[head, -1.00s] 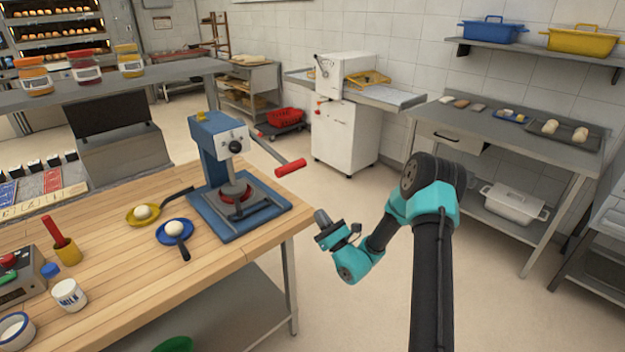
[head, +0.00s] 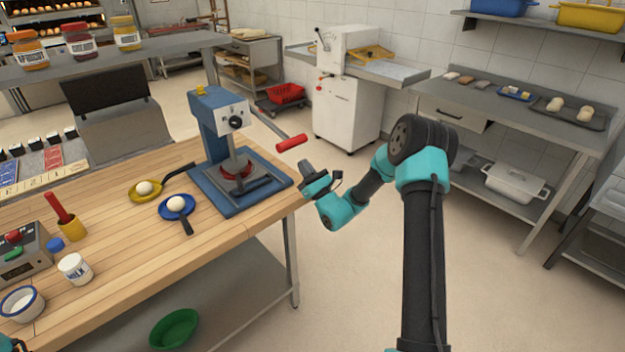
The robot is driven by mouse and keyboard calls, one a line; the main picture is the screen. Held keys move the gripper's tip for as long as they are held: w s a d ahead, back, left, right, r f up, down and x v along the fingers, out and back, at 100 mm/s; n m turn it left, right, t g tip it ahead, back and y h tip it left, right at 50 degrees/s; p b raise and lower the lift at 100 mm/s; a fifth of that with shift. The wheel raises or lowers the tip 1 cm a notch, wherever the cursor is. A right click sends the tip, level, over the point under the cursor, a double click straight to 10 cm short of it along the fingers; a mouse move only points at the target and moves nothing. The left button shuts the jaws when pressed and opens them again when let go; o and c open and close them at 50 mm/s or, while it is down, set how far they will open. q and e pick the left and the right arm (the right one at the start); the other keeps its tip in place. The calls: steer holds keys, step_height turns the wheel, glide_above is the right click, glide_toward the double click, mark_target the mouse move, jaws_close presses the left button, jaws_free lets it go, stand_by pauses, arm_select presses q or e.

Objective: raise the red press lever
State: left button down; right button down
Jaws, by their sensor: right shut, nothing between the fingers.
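The blue press (head: 208,128) stands on a blue base at the right end of the wooden table. Its grey lever arm slopes out to the right and ends in a red handle (head: 291,144). My right gripper (head: 309,174) is shut and empty. In the head view it is just below and slightly right of the red handle, with a small gap between them in the picture. How far apart they are in depth is hard to tell. A teal and dark piece of my left arm shows at the bottom left corner; its fingers cannot be made out.
A blue pan (head: 166,212) and a yellow pan (head: 137,197), each with a dough ball, lie left of the press. A milk jar (head: 75,270) stands farther left. The table's right edge lies near my right gripper. Open floor is beyond it.

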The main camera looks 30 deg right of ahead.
steer(key=shift+w+r, duration=0.25)
steer(key=shift+r, duration=0.85)
steer(key=shift+w+r, duration=0.25)
steer(key=shift+r, duration=0.8)
steer(key=shift+s+r, duration=0.1)
